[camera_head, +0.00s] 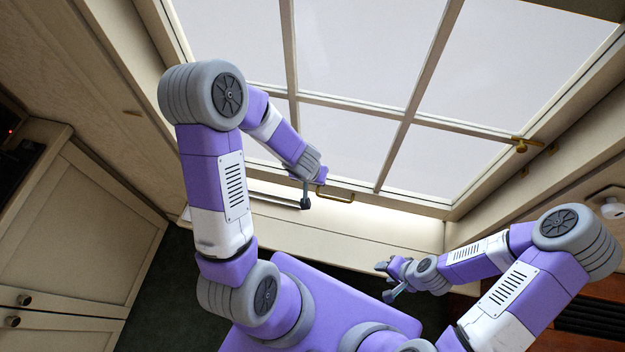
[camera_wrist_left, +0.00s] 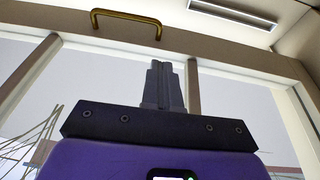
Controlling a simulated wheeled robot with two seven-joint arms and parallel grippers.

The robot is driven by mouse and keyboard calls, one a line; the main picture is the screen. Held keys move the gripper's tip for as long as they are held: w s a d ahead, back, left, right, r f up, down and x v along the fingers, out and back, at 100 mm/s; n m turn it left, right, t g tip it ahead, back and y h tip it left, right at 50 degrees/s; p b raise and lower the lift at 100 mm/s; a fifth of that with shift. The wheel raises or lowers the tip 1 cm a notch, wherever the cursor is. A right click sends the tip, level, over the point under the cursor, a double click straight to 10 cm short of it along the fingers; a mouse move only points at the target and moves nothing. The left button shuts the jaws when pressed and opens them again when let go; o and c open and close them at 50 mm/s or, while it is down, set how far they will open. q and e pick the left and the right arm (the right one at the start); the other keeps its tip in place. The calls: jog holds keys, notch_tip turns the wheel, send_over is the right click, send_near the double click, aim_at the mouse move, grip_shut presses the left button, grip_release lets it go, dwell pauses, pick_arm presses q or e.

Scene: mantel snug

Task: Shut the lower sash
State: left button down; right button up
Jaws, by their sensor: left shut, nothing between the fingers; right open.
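The lower sash (camera_head: 345,190) is a cream window frame with several panes, above a pale sill (camera_head: 395,222). How large any gap under it is, I cannot tell. A brass pull handle (camera_head: 336,196) is on its bottom rail; it also shows at the top of the left wrist view (camera_wrist_left: 127,17). My left gripper (camera_head: 305,203) is just left of the handle in the head view and appears apart from it. Its fingers (camera_wrist_left: 164,68) are shut and empty in the left wrist view. My right gripper (camera_head: 385,278) is open and empty, low and away from the window.
A brass latch (camera_head: 521,145) sits on the window's right side. A slim silver strip (camera_head: 268,194) runs near the sill at left. Cream cupboards (camera_head: 75,235) stand at the left. A small white device (camera_head: 610,203) is on the right wall.

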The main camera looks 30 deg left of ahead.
pick_arm(q)
jog(key=b, duration=0.6)
send_near(318, 191)
jog(key=x, duration=0.5)
jog(key=shift+w+a+f+b, duration=0.1)
jog(key=shift+w+f+b, duration=0.2)
jog(key=shift+f, duration=0.4)
pick_arm(e)
notch_tip(318, 191, down, 8)
jog(key=shift+r, duration=0.2)
